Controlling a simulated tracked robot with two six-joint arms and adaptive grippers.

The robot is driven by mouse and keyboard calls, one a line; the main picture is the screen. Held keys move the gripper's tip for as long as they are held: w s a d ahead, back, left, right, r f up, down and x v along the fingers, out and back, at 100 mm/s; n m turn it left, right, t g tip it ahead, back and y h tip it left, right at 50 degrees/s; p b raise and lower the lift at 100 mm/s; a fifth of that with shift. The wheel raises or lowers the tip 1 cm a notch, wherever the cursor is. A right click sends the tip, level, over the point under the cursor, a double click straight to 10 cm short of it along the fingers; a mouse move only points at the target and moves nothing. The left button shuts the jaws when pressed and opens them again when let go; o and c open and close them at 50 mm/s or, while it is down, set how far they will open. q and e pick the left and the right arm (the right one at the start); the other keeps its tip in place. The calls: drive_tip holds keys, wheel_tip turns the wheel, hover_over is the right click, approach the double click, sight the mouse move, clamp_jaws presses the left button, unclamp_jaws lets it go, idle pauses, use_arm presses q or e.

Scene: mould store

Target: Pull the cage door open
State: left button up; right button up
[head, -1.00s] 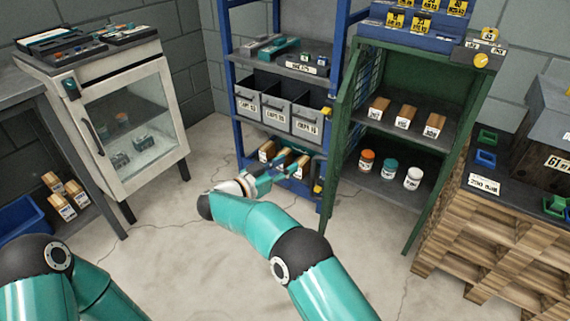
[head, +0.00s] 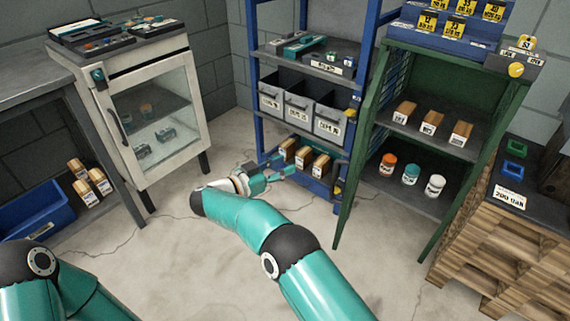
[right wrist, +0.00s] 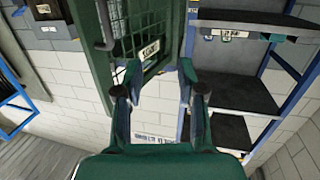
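The cage door (head: 372,125) is a green framed mesh panel on the left side of the green cabinet (head: 487,105). It stands swung out, and the cabinet's shelves are exposed. In the right wrist view the mesh door (right wrist: 150,30) shows beyond the fingers, with a white label and a dark bar-like handle (right wrist: 105,25). My right gripper (head: 290,166) is left of the door in the head view, apart from it. In the right wrist view its fingers (right wrist: 160,95) are spread with nothing between them. My left arm shows at lower left; its gripper is out of frame.
A blue rack (head: 251,75) with grey bins stands behind my right gripper. A white glass-door cabinet (head: 120,80) is at left. A wooden pallet stack (head: 490,225) stands right of the green cabinet. The floor (head: 190,270) between them is clear.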

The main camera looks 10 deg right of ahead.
drive_tip(key=shift+a, duration=0.3)
